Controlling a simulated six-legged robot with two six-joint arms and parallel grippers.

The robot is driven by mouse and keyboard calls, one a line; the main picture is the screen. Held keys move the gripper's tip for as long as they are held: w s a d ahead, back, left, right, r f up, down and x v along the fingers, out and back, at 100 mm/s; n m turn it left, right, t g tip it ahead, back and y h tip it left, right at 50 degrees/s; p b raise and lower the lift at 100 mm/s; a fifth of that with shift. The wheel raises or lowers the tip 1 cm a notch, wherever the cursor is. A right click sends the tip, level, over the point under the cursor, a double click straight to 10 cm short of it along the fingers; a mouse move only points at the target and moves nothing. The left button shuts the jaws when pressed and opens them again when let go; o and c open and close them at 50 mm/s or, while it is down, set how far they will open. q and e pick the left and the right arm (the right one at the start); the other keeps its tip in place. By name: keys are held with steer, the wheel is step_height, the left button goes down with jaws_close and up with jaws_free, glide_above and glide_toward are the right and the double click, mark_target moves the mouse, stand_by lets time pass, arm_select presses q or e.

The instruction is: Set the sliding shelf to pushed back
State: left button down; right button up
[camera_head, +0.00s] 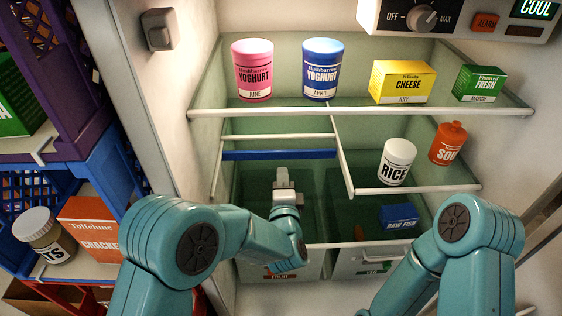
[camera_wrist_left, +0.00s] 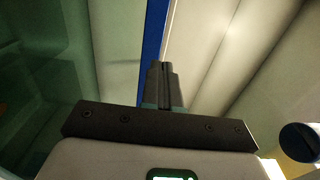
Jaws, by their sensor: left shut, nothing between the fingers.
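The sliding shelf (camera_head: 248,155) is the left half-width shelf below the yoghurt shelf, with a blue front edge. Its blue edge lies farther back than the white front edge of the fixed shelf half to its right. My left gripper (camera_head: 283,176) is shut and empty, in front of and just below the blue edge. In the left wrist view the closed fingers (camera_wrist_left: 164,75) point at the blue edge (camera_wrist_left: 153,32); whether they touch it I cannot tell. My right arm shows at the lower right, but its gripper is out of view.
The upper shelf (camera_head: 345,111) holds a pink and a blue yoghurt, cheese and a green box. The right half shelf (camera_head: 420,190) holds a rice jar (camera_head: 397,162) and an orange bottle (camera_head: 448,144). Drawers lie below; blue raw fish (camera_head: 399,216) shows in the right one.

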mark_target(281, 152)
arm_select(q)
steer(key=w+b, duration=0.1)
steer(key=w, duration=0.5)
steer(key=shift+w, duration=0.15)
arm_select(e)
steer(key=shift+s+f, duration=0.15)
steer(key=shift+f, duration=0.55)
